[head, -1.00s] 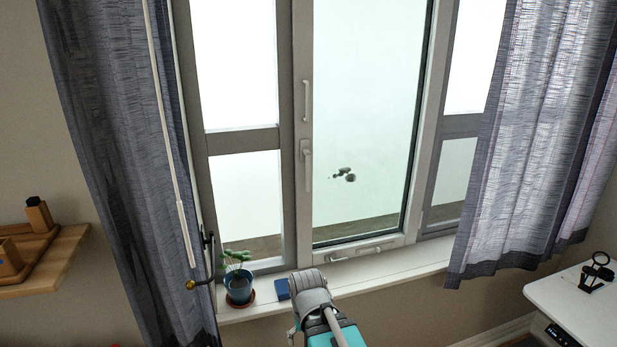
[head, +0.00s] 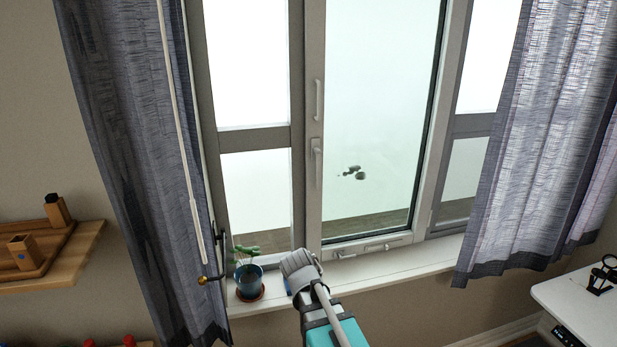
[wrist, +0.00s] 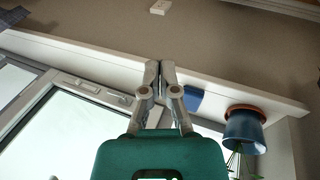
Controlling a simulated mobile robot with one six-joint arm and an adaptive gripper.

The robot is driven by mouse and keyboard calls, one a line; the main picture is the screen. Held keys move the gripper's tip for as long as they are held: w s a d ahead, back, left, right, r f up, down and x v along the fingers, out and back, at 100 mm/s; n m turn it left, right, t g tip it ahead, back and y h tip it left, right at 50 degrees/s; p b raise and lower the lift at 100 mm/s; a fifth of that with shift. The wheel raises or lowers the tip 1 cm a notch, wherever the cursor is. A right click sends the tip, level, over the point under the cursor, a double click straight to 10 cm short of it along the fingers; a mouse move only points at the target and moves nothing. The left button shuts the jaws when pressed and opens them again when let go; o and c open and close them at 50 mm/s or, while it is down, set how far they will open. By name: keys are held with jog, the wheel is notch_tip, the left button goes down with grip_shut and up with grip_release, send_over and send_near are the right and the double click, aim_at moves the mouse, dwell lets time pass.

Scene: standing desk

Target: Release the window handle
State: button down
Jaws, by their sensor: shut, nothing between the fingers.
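The window has a pale lever handle (head: 316,160) on the left stile of its middle pane. At the foot of the window, a pale latch (head: 377,247) lies along the bottom frame; hardware there also shows in the wrist view (wrist: 88,86). My gripper (wrist: 160,66) is shut and empty in the wrist view, its fingers together in front of the white sill (wrist: 225,88). In the head view my wrist is in front of the sill, below the handles and apart from them, and the fingertips are hidden.
A potted plant (head: 249,280) stands on the sill just left of my wrist. A blue item (wrist: 194,98) lies on the sill near it. Grey curtains (head: 130,150) hang at both sides. A white desk (head: 570,300) is at right, and a wooden shelf (head: 75,258) at left.

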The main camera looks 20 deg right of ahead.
jog(key=w+a+r+n+t+h+p, duration=0.2)
jog(key=w+r+n+t+h+p, duration=0.1)
jog(key=w+r, duration=0.7)
jog(key=w+a+r+n+t+h+p, duration=0.3)
jog(key=w+r+h, duration=0.4)
jog(key=r, duration=0.8)
jog(key=w+t+p, duration=0.1)
jog(key=w+t, duration=0.1)
jog(key=w, duration=0.1)
jog(key=shift+w+t+h, duration=0.15)
jog(key=shift+t+h, duration=0.25)
jog(key=shift+x, duration=5.05)
jog(key=shift+a+f, duration=0.1)
jog(key=shift+a, duration=0.05)
